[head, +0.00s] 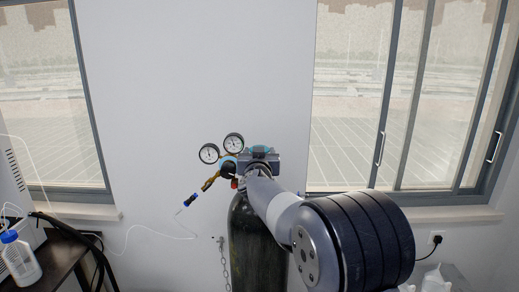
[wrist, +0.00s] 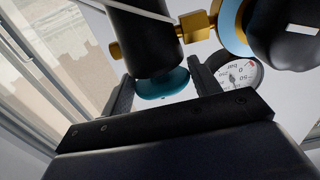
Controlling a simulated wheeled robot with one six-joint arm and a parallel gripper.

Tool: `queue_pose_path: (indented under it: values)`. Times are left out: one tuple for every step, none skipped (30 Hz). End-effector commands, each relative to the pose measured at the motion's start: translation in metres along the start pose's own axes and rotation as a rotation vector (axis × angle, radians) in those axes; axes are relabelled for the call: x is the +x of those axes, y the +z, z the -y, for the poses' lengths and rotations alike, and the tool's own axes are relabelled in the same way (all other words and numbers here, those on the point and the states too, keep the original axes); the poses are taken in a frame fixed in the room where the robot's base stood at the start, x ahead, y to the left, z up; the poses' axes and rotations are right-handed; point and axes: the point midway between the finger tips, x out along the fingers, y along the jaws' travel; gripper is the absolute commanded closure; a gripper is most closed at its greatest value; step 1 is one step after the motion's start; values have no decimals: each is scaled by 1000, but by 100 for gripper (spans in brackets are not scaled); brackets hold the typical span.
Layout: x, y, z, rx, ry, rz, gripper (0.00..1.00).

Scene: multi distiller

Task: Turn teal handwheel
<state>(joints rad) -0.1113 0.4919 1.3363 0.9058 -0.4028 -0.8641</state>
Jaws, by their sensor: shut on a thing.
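The teal handwheel (wrist: 164,84) sits at the end of a black cylindrical body in the wrist view, between the two dark fingers of my gripper (wrist: 160,76). My gripper is shut on the wheel, with one finger at each side of its rim. In the head view only a teal sliver of the handwheel (head: 261,148) shows at the top of the dark gas cylinder (head: 250,235). My gripper (head: 260,157) and arm hide the rest.
Two round pressure gauges (head: 221,147) stand close left of my gripper; one gauge (wrist: 240,74) is just beyond the right finger. A brass fitting with a blue-ended hose (head: 193,198) hangs left. A dark table with a bottle (head: 20,258) stands at lower left.

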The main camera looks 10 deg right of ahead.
Motion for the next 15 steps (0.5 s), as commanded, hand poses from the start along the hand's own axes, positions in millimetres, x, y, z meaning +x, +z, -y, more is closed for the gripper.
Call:
queue_pose_path:
  values:
    - [0, 1, 0, -2, 2, 1, 64]
    - [0, 1, 0, -2, 2, 1, 64]
    - [0, 1, 0, -2, 3, 1, 64]
    - [0, 1, 0, -2, 3, 1, 64]
    - [0, 1, 0, -2, 3, 1, 64]
    - [0, 1, 0, -2, 3, 1, 64]
    - [0, 1, 0, -2, 3, 1, 64]
    - [0, 1, 0, -2, 3, 1, 64]
    - [0, 1, 0, -2, 3, 1, 64]
    - [0, 1, 0, -2, 3, 1, 64]
    - [0, 1, 0, -2, 3, 1, 64]
    - [0, 1, 0, -2, 3, 1, 41]
    - [0, 1, 0, -2, 3, 1, 38]
    - [0, 1, 0, -2, 3, 1, 36]
    - [0, 1, 0, -2, 3, 1, 32]
